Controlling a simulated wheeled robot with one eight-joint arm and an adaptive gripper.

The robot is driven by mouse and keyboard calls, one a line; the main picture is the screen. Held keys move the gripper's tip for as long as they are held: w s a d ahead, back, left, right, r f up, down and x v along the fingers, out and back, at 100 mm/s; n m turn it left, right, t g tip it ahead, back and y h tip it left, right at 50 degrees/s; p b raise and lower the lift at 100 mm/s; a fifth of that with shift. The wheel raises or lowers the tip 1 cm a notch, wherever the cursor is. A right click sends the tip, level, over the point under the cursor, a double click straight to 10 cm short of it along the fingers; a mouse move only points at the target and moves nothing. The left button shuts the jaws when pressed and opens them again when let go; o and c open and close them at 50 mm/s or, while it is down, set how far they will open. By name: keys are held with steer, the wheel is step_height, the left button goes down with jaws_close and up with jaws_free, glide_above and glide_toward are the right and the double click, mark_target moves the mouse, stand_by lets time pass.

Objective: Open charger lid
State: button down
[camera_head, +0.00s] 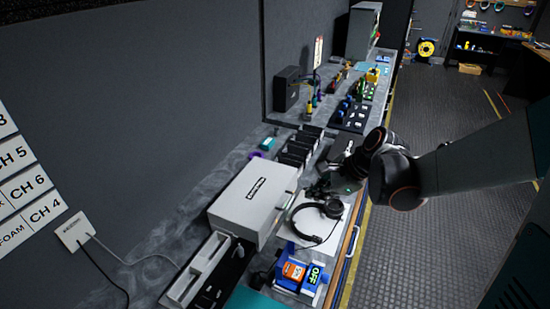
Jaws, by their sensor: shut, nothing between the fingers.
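A row of black slotted units (298,148), which looks like a charger, stands on the counter behind the grey-white box. A dark flat panel (342,147) lies to its right and may be the charger lid; I cannot tell for sure, nor whether it is raised or flat. My gripper (328,187) is shut and empty, low over the counter, in front of these units and just behind the headphones. My arm reaches in from the right, and its dark wrist hides part of the counter's front edge. Whether my fingertips touch anything is too small to tell.
A grey-white box (254,203) and black headphones (318,218) on white paper stand nearer. A blue tray (292,285) with orange and blue items is at the front. Farther back are a black speaker (287,90) and several small tools. The floor aisle (415,240) at right is clear.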

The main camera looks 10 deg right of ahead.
steer(key=d+f+m+y, duration=0.1)
steer(key=d+f+m, duration=0.4)
steer(key=f, duration=0.1)
steer(key=b+x, duration=0.4)
steer(key=x, duration=0.7)
steer(key=shift+a, duration=0.1)
steer(key=r, duration=0.1)
steer(key=a+r, duration=0.1)
steer(key=r, duration=0.1)
steer(key=shift+w+a, duration=0.15)
steer(key=shift+w, duration=0.25)
steer(key=shift+w+a+r, duration=0.2)
steer(key=shift+w+r, duration=0.05)
steer(key=shift+r, duration=0.15)
